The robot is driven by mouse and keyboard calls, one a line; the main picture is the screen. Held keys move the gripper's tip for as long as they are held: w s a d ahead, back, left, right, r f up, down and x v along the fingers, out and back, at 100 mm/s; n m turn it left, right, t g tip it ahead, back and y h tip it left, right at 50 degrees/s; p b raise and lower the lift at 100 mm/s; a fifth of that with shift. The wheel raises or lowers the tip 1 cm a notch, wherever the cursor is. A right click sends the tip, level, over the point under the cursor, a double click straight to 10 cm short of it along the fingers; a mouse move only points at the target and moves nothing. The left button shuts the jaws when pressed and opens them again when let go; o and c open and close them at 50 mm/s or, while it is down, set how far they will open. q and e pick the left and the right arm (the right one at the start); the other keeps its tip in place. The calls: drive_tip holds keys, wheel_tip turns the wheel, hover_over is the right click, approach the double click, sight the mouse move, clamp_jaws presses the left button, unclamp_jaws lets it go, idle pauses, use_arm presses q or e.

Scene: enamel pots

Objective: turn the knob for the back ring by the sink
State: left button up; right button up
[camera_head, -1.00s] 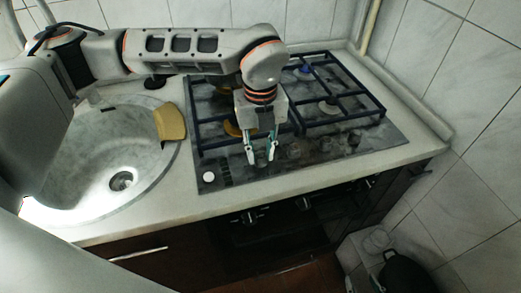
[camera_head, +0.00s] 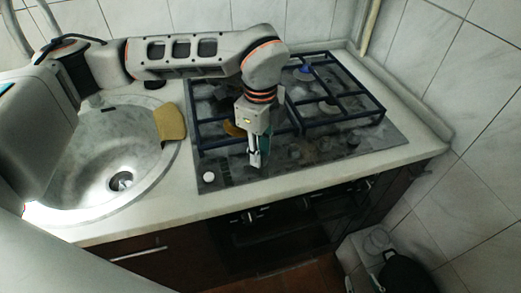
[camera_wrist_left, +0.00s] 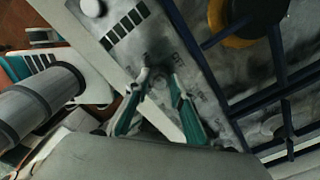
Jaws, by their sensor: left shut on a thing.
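My left gripper (camera_head: 259,158) points down over the front control strip of the hob (camera_head: 225,172), near its sink-side end. Its fingers are close together with a narrow gap. They also show in the left wrist view (camera_wrist_left: 158,77), with a dark knob (camera_wrist_left: 158,71) between the tips, blurred and partly hidden. The gripper is shut on this knob. The gripper hides it in the head view. My right gripper is not in view.
The sink (camera_head: 105,150) lies to the left, with a yellow sponge (camera_head: 170,122) on its rim. Blue-black pan grates (camera_head: 345,118) stand just behind the strip. More knobs (camera_head: 295,149) sit to the right. A white round button (camera_head: 208,177) is at the strip's left end.

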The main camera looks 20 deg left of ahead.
use_arm(q)
drive_tip(key=shift+n, duration=0.3)
drive_tip(key=o, duration=1.1)
wheel_tip(320, 180, up, 12)
idle(0.6)
